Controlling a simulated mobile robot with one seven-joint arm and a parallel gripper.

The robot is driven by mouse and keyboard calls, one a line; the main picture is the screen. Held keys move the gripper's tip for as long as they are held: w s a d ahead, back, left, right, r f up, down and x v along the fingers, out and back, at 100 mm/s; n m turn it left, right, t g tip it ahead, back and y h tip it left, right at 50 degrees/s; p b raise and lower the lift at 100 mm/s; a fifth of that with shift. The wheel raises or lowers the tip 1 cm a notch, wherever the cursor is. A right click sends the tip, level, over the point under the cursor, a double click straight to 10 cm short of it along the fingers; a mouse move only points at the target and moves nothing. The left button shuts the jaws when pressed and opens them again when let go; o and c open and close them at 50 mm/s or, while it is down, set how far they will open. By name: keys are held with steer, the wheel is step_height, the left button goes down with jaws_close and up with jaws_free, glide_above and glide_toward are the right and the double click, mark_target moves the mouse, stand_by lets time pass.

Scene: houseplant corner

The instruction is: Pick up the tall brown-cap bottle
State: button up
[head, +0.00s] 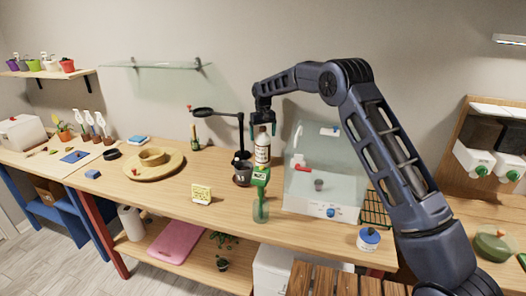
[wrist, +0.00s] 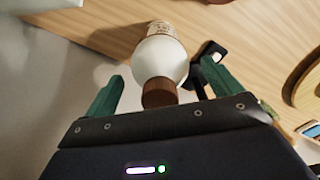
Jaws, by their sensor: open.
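The tall brown-cap bottle (head: 262,152) stands upright on the wooden table in the head view, a pale bottle with a printed label. In the wrist view its brown cap (wrist: 160,93) and rounded white shoulder lie between the two green fingers. My gripper (head: 263,129) points down right over the bottle's top in the head view. In the wrist view my gripper (wrist: 161,72) is open, with a visible gap on each side of the bottle. The bottle's base is hidden in the head view.
A green-topped spray bottle (head: 261,195) stands in front of the bottle. A dark pot (head: 242,178) and a black stand (head: 241,135) are close on its left. A clear-walled box (head: 300,198) is close on its right.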

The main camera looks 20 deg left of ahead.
steer(key=c, duration=1.7)
